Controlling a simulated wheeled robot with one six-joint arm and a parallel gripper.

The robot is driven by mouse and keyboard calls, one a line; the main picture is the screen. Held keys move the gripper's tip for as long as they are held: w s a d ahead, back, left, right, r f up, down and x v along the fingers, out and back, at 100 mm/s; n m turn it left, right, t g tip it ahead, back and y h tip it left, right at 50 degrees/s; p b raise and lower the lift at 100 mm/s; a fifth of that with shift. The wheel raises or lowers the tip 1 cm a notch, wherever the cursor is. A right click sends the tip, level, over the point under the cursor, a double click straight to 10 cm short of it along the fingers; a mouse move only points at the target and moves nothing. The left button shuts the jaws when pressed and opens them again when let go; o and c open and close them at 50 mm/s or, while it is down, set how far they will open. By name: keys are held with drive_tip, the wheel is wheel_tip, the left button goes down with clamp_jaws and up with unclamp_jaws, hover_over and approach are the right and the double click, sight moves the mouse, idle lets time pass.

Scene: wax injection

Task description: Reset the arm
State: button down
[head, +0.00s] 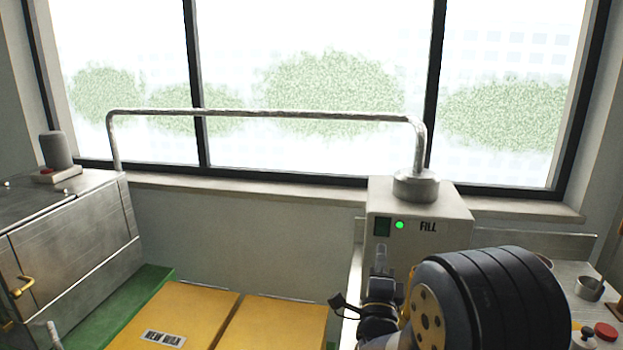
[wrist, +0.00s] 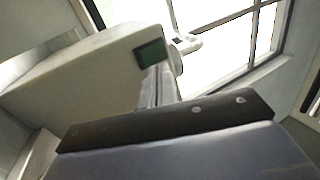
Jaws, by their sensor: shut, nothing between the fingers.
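My gripper (head: 381,250) is in the lower right of the head view, with my dark arm behind it. Its pale fingers are together and empty, and they point towards the front of a grey box marked FILL (head: 420,212). In the wrist view the shut fingers (wrist: 157,70) overlap the box (wrist: 90,70) just below its dark green screen (wrist: 152,52). I cannot tell whether they touch the box. A green light (head: 399,225) is lit on the box front.
A metal pipe (head: 270,113) runs from the box across the window to a steel cabinet (head: 75,245) at left. Yellow lids (head: 185,305) lie on a green surface (head: 150,278). At right, a metal cup (head: 589,288) and a red button (head: 605,331) stand on a bench.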

drive_tip(key=shift+v, duration=1.1)
drive_tip(key=shift+w+r, duration=0.15)
